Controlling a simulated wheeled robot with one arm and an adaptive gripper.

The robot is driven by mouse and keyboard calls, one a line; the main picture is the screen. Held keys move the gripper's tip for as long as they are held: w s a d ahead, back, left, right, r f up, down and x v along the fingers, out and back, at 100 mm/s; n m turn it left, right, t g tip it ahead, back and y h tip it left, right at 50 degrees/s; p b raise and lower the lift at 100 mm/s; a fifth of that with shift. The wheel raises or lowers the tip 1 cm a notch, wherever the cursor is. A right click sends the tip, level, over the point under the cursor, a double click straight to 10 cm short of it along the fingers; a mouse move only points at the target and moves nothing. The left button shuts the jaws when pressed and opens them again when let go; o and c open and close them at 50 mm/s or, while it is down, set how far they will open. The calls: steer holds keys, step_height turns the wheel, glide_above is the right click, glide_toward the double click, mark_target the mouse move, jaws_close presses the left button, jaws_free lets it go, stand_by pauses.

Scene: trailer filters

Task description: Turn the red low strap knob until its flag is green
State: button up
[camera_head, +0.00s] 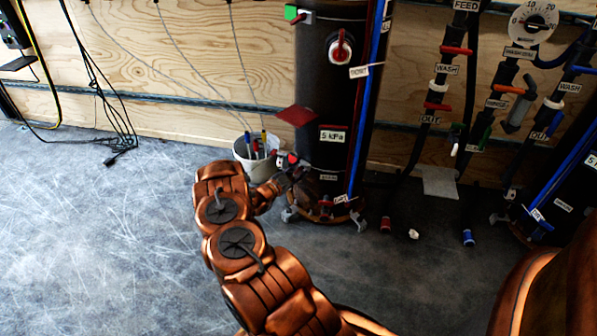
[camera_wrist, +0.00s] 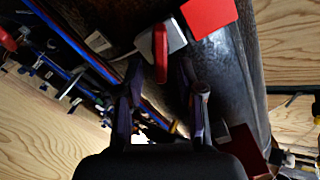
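The red low strap knob (camera_wrist: 160,54) shows in the wrist view as a red bar handle on a pale grey block (camera_wrist: 174,36) at the black tank's side. A bright red square flag (camera_wrist: 211,14) is beside the block. My gripper (camera_wrist: 160,72) is open, with its two dark fingers apart and the knob's handle between or just beyond the tips; contact cannot be told. In the head view my gripper (camera_head: 291,163) is at the lower left side of the black tank (camera_head: 315,75), and partly hides the knob area.
A red diamond-shaped plate (camera_head: 297,116) juts from the tank above my gripper. A white bucket (camera_head: 241,150) with tools stands left of my gripper.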

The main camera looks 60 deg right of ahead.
steer(key=w+a, duration=0.2)
steer(key=a, duration=0.9)
steer(key=shift+a, duration=0.4)
stand_by(0.4)
